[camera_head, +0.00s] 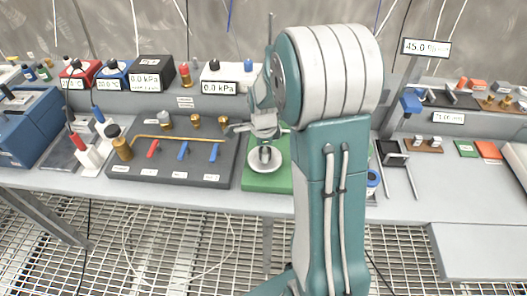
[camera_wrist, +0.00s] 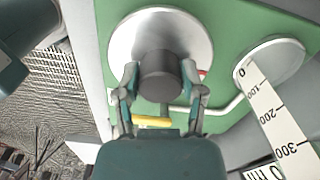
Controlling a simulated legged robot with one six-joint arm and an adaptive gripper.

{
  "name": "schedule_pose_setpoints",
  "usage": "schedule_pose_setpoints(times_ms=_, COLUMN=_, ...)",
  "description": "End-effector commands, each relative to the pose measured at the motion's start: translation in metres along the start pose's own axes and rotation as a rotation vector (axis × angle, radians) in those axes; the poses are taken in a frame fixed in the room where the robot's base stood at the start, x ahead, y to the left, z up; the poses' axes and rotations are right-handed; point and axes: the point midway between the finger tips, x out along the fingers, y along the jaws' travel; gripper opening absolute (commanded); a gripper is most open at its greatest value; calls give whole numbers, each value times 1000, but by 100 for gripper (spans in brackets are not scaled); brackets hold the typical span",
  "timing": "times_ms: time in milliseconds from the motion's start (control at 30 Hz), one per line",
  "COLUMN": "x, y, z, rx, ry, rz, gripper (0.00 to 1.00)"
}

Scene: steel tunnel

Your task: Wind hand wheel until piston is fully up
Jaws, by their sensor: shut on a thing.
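The hand wheel is a pale round disc (camera_wrist: 125,38) on a green base (camera_wrist: 228,50) in the wrist view. A dark grey cylindrical handle (camera_wrist: 160,82) stands on it. My gripper (camera_wrist: 160,92) is shut on this handle, one finger on each side. In the head view, the wheel (camera_head: 265,163) sits on the green base (camera_head: 262,182), with my gripper (camera_head: 265,136) over it. Right of the wheel, a white scale strip (camera_wrist: 278,120) runs from 0 to beyond 300, beside a pale round part (camera_wrist: 275,62). I cannot tell which part is the piston or its height.
A dark panel (camera_head: 215,165) with red and blue levers lies left of the green base. Several gauges, including a 0.0 kPa box (camera_head: 152,72), line the back. My arm hides the bench behind it. A clear bench area (camera_head: 430,195) lies right.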

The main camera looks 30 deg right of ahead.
Motion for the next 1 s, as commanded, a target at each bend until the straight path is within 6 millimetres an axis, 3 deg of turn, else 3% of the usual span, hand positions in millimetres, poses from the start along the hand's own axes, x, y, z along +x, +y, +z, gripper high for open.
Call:
schedule_pose_setpoints(times_ms=33, x=-3, y=-4, z=1, rx=2, ry=-3, rz=-15, gripper=5)
schedule_pose_setpoints(times_ms=67, x=-3, y=-4, z=1, rx=2, ry=-3, rz=-15, gripper=57)
schedule_pose_setpoints(times_ms=133, x=-3, y=-4, z=1, rx=2, ry=-3, rz=-15, gripper=87)
schedule_pose_setpoints(times_ms=633, x=-8, y=-2, z=0, rx=0, ry=-1, rz=-5, gripper=87)
schedule_pose_setpoints(times_ms=1000, x=-79, y=-3, z=1, rx=0, ry=-1, rz=-9, gripper=87)
